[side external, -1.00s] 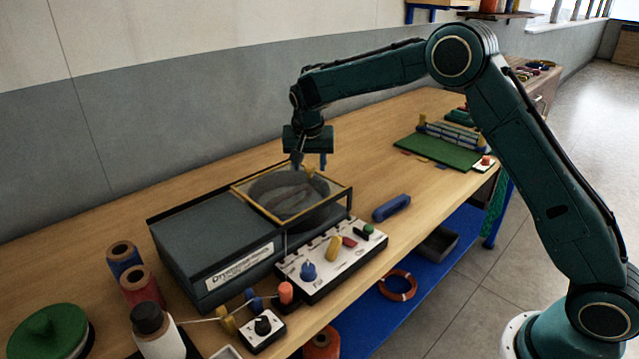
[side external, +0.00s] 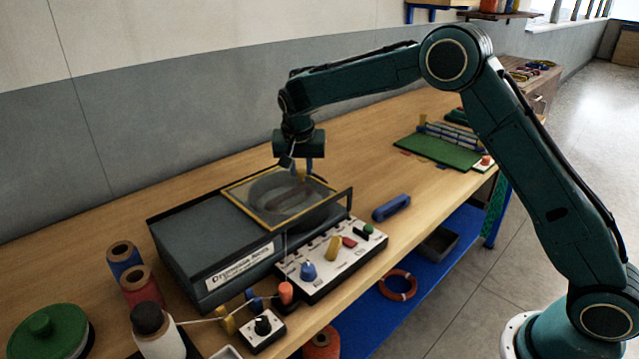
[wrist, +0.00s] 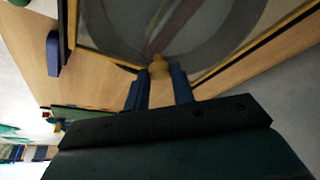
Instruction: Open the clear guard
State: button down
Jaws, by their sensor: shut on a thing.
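The clear guard (side external: 240,190) is a see-through panel in a yellow frame on top of the grey machine (side external: 200,245). It lies almost flat and is shifted left of the machine's right-hand end. A round dark drum shows through it, and the panel fills the top of the wrist view (wrist: 235,40). My gripper (side external: 302,174) is at the frame's far right edge. In the wrist view its blue fingers (wrist: 160,78) are shut on a small yellow knob (wrist: 158,66) at the guard's edge.
A control panel (side external: 345,262) with coloured knobs stands in front of the machine. A blue handle-like piece (side external: 391,207) lies to its right. Spools (side external: 142,287) stand at the left. A green board (side external: 440,150) lies at the back right.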

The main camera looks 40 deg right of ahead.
jog(key=a, duration=1.6)
jog(key=shift+a, duration=0.15)
jog(key=c, duration=1.2)
grip_release()
jog(key=shift+v, duration=3.75)
jog(key=shift+r, duration=0.1)
